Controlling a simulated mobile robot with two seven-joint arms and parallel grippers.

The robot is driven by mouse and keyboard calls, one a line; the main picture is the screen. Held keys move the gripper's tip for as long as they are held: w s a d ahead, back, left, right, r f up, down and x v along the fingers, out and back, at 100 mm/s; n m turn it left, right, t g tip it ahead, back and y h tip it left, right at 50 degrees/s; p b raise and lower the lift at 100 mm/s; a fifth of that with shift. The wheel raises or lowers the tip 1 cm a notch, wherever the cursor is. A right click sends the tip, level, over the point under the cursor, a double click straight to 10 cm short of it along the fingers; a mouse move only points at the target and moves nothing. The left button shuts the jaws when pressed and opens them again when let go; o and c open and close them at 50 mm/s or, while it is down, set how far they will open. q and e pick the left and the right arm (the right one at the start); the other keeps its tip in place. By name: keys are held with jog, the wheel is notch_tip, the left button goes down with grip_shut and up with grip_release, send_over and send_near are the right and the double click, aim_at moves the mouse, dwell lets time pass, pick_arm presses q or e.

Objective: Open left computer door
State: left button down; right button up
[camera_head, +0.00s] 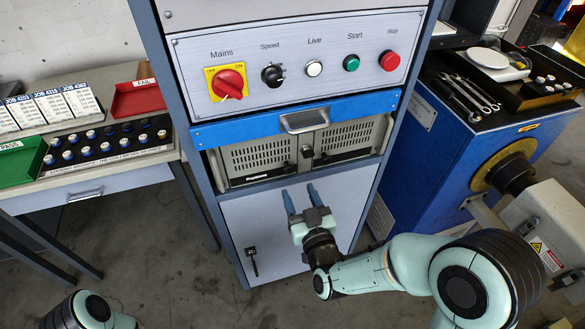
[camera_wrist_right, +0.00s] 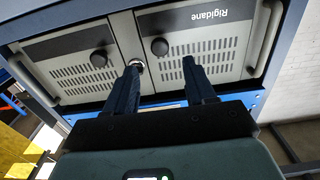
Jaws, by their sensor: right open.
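The computer sits in the cabinet, with two vented beige doors that look shut. The left computer door (camera_head: 266,157) is on the left in the head view and on the right, upside down, in the right wrist view (camera_wrist_right: 210,55). It bears a round black knob (camera_wrist_right: 160,46). The right computer door (camera_head: 345,135) is beside it; a round lock (camera_head: 307,151) sits between them. My right gripper (camera_head: 300,193) is open and empty, in front of the doors' lower edge. In the right wrist view its fingers (camera_wrist_right: 161,70) point toward the doors. My left gripper is out of view.
A blue bar with a grey handle (camera_head: 304,121) runs above the doors, under the control panel (camera_head: 300,60). A grey lower panel (camera_head: 285,240) with a black latch is below. A workbench (camera_head: 90,190) stands left and a blue machine (camera_head: 430,165) right.

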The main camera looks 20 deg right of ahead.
aim_at(290, 171)
jog(key=w, duration=0.7)
jog(key=shift+a+f, duration=0.1)
jog(key=shift+a, duration=0.05)
grip_shut()
